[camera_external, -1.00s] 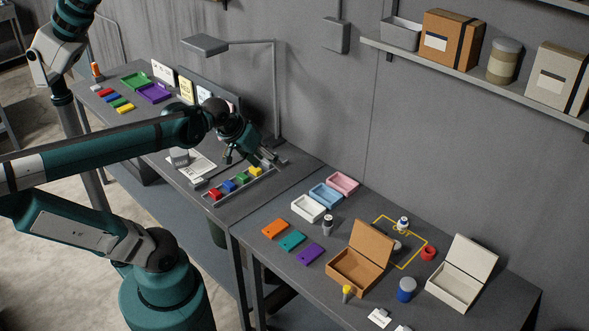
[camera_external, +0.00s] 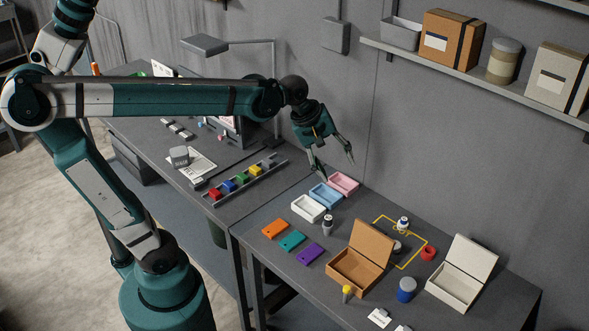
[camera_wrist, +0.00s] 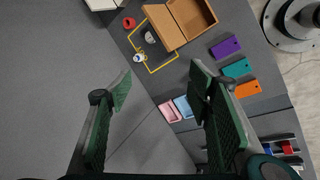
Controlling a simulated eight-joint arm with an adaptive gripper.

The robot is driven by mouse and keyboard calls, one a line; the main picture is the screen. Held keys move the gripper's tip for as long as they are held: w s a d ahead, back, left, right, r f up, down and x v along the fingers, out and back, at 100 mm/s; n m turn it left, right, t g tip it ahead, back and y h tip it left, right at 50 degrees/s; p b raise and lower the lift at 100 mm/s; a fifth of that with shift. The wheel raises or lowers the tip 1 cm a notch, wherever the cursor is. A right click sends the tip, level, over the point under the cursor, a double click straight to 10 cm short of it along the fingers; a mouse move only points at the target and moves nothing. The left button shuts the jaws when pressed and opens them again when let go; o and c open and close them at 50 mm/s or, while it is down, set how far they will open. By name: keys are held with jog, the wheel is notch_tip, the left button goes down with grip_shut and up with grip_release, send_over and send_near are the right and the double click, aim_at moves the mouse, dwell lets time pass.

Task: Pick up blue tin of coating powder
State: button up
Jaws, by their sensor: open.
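The blue tin (camera_external: 406,290), a short cylinder with a pale lid, stands on the right-hand table between the open brown box (camera_external: 350,272) and the open white box (camera_external: 452,289). I cannot make it out in the wrist view. My gripper (camera_external: 336,168) is open and empty, above the pink and blue trays, well up and to the left of the tin. Its spread fingers also show in the wrist view (camera_wrist: 160,88). A smaller white jar with blue on it (camera_external: 402,224) stands at the yellow outline, also visible in the wrist view (camera_wrist: 138,58).
A red ring-shaped item (camera_external: 428,254) and a yellow-topped bottle (camera_external: 347,293) stand near the boxes. Orange, teal and purple plates (camera_external: 310,254) lie at the left. A wall shelf (camera_external: 470,80) holds boxes above. The raised box lids stand up as obstacles.

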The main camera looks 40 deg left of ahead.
jog(key=w+d+f+n+g+h, duration=0.1)
jog(key=w+d+n, duration=0.15)
jog(key=d, duration=0.55)
jog(key=w+d+f+n+g, duration=0.1)
jog(key=d+n, duration=0.2)
jog(key=d, duration=0.5)
jog(key=n+g, duration=0.2)
jog(key=n, duration=0.2)
send_over(404, 282)
jog(key=a, duration=0.1)
notch_tip(404, 282, down, 3)
jog(key=f, duration=2.7)
jog(key=shift+a, duration=0.35)
jog(key=shift+f, duration=0.1)
jog(key=shift+x, duration=1.25)
jog(key=shift+d, duration=0.1)
jog(key=shift+x, duration=2.6)
jog(key=shift+w, duration=0.15)
